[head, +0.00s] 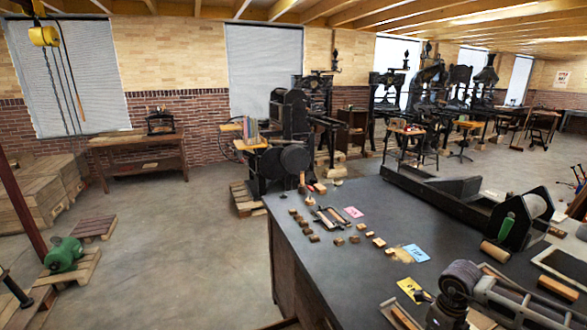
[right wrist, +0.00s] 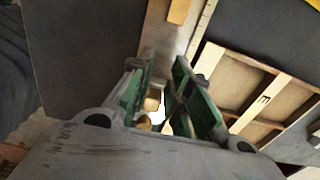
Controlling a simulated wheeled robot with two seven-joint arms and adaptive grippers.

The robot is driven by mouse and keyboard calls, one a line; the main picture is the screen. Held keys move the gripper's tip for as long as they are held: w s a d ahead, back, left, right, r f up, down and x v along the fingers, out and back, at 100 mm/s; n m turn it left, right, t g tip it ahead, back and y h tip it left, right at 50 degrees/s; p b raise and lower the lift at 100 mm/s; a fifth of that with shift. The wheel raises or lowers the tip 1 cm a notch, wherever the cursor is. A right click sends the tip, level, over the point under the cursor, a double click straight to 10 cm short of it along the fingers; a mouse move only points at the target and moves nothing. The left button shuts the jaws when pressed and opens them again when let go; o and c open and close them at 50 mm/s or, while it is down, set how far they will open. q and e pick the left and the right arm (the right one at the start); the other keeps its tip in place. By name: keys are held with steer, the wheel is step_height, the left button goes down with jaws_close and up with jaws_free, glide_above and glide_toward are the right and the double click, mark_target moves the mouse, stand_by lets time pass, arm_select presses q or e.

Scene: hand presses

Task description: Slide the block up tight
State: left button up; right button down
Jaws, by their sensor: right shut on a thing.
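My right arm comes in at the lower right of the head view, and its gripper (head: 424,296) is low over the dark bench by a yellow card. In the right wrist view, the green-padded fingers (right wrist: 168,98) are close together on a small tan piece (right wrist: 151,103), mostly hidden between them. A wooden block (right wrist: 178,11) lies on a pale strip (right wrist: 160,42) beyond the fingertips. Small wooden blocks (head: 314,238) stand scattered on the bench, around a small metal-framed holder (head: 328,217). My left gripper is not in view.
A shallow divided wooden tray (right wrist: 237,68) lies right of the fingers. The bench (head: 345,270) also carries pink (head: 353,212), blue (head: 416,253) and yellow (head: 409,290) cards. A long black press bed (head: 435,197) with a roller stands behind. Bare bench remains at front left.

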stand_by(0.9)
steer(key=c, duration=1.3)
jaws_free()
steer(key=shift+s+d, duration=0.1)
steer(key=shift+r+p, duration=1.6)
steer(key=shift+r, duration=1.9)
